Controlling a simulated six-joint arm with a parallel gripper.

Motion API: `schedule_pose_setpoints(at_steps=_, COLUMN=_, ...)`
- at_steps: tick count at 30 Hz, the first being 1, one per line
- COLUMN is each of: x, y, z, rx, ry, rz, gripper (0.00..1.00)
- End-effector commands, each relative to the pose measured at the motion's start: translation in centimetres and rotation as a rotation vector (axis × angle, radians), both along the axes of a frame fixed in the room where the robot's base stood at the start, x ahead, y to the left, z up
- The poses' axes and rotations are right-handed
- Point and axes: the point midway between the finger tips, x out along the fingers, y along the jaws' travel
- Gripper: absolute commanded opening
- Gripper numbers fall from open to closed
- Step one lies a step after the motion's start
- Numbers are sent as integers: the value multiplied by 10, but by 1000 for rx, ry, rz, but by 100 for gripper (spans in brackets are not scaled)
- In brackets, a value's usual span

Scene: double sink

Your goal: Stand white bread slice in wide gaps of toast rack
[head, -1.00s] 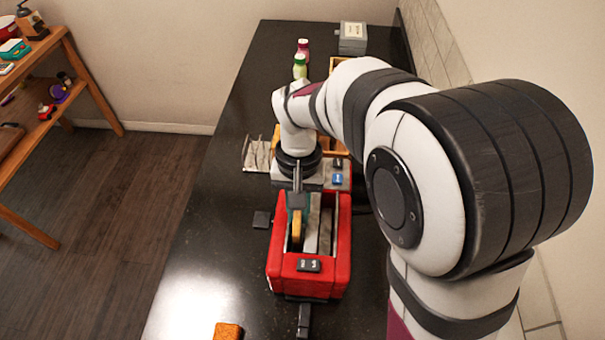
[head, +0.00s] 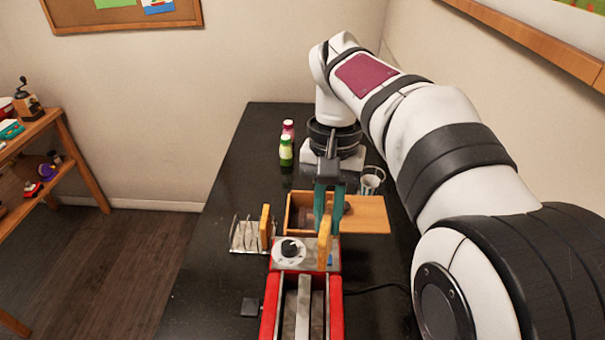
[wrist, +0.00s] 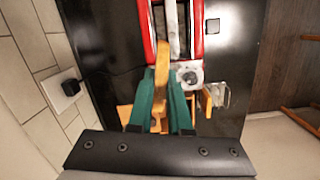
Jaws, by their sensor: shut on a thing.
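My gripper (head: 328,208) is shut on a bread slice (head: 324,245) with a golden-brown edge, held upright above the far end of the red toaster (head: 336,309). The wrist view shows this slice (wrist: 161,65) edge-on between my teal fingers (wrist: 160,110). The wire toast rack (head: 246,237) stands on the counter to the left of my gripper. Another bread slice (head: 265,226) stands upright at the rack's right side. Which gap it occupies is too small to tell. The rack shows partly in the wrist view (wrist: 219,95), right of the fingers.
The toaster has a dial (head: 290,250) on its far end. A wooden box (head: 300,212) with a board (head: 365,214) lies behind the held slice. A glass (head: 371,180) and two bottles (head: 286,150) stand farther back.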

Motion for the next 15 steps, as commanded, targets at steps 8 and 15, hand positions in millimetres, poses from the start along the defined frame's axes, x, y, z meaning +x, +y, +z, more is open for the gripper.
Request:
schedule_pose_setpoints(at_steps=8, x=24, y=-53, z=38, rx=6, ry=-4, rz=-185, gripper=0)
schedule_pose_setpoints(at_steps=15, x=32, y=-82, z=58, rx=17, ry=-11, rz=-292, gripper=0)
